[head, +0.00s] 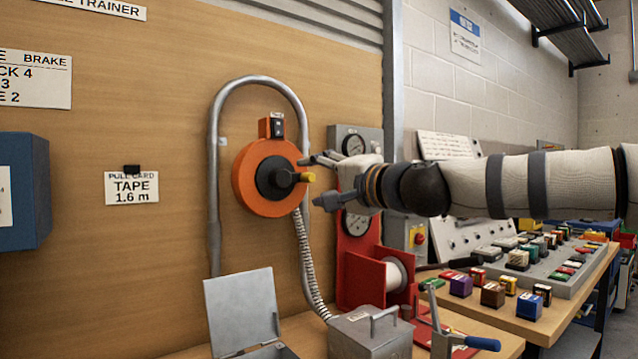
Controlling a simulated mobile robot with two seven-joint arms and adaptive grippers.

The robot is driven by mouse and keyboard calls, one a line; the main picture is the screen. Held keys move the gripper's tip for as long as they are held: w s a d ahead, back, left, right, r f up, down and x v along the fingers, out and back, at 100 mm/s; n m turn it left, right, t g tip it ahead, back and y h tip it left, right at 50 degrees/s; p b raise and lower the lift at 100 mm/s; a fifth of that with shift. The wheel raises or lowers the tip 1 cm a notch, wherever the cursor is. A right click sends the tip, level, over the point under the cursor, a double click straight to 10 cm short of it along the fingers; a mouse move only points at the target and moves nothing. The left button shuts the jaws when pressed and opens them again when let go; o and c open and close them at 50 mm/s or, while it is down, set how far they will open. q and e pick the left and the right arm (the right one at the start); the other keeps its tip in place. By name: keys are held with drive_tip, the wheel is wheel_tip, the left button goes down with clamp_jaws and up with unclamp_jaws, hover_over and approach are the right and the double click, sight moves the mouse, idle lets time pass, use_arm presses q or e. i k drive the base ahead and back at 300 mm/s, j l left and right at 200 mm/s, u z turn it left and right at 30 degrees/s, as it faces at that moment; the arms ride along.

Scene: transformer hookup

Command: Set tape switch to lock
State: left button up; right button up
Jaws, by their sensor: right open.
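My left gripper is not in view.
A card reading "TAPE 1.6 m" (132,188) hangs left of the reel. A blue box (28,190) is at the left edge. Gauges and a red stand (362,280) are behind my right gripper. An open grey lid (241,310) and a grey handled box (370,334) stand below.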

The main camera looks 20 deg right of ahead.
sight(278, 124)
drive_tip(key=k+l, duration=0.25)
drive_tip(key=k, duration=0.2)
drive_tip(key=k+l, duration=0.25)
drive_tip(key=k, duration=0.25)
